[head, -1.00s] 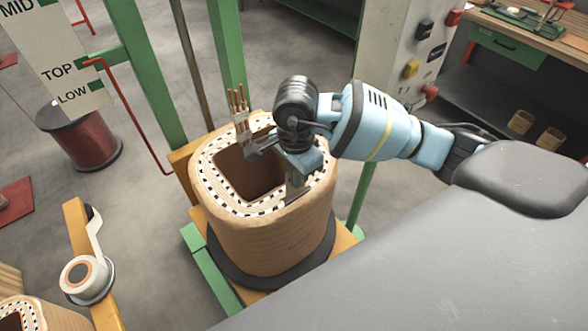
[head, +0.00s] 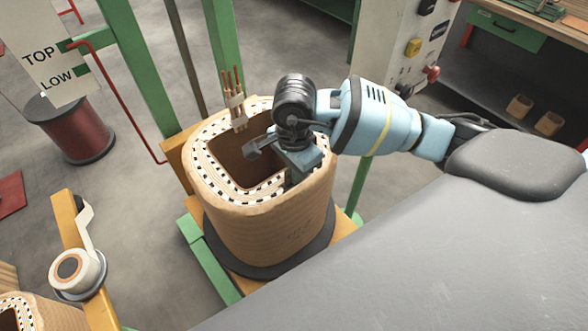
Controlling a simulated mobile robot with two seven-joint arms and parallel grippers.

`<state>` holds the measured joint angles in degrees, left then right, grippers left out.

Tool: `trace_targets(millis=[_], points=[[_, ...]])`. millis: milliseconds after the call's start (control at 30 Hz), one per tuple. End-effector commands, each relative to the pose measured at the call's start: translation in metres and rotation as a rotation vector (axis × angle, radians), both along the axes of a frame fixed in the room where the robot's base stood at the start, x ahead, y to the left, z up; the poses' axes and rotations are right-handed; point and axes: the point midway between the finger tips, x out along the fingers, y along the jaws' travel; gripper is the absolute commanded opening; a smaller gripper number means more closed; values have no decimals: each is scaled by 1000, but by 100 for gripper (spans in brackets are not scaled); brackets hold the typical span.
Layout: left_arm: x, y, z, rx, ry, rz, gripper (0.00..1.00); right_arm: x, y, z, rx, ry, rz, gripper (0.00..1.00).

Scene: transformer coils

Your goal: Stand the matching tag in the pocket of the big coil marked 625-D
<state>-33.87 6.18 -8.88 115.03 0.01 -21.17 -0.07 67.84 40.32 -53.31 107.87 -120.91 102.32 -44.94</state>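A big tan coil (head: 265,225) with a rounded-square opening stands upright on a dark round base. Faint marking on its front side is too small to read. A ring of black-and-white spacers lines its top, and copper leads (head: 235,97) rise at its back. My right gripper (head: 270,165) is over the coil's top, at the right of the opening. Its fingers look spread apart, one over the opening and the other low by the front right rim, partly hidden. I see nothing between them. No tag can be made out. My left gripper is out of view.
Green posts (head: 137,70) and a red bent rod (head: 118,95) stand behind the coil. A tape roll (head: 75,270) on a yellow bar and another coil (head: 40,315) are at lower left. A control box (head: 405,45) stands behind my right arm.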

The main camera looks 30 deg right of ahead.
Motion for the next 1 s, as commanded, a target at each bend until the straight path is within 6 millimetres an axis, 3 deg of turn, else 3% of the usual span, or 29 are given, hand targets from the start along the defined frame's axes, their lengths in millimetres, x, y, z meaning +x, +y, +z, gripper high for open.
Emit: trace_targets(millis=[133, 333, 767, 1000], points=[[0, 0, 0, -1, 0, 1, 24, -1, 0, -3, -2, 4, 0, 0], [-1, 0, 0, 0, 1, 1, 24, -2, 0, -3, -2, 8, 1, 28], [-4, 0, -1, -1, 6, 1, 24, -4, 0, -4, -4, 16, 2, 28], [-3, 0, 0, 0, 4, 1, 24, -1, 0, 26, -3, 4, 3, 28]])
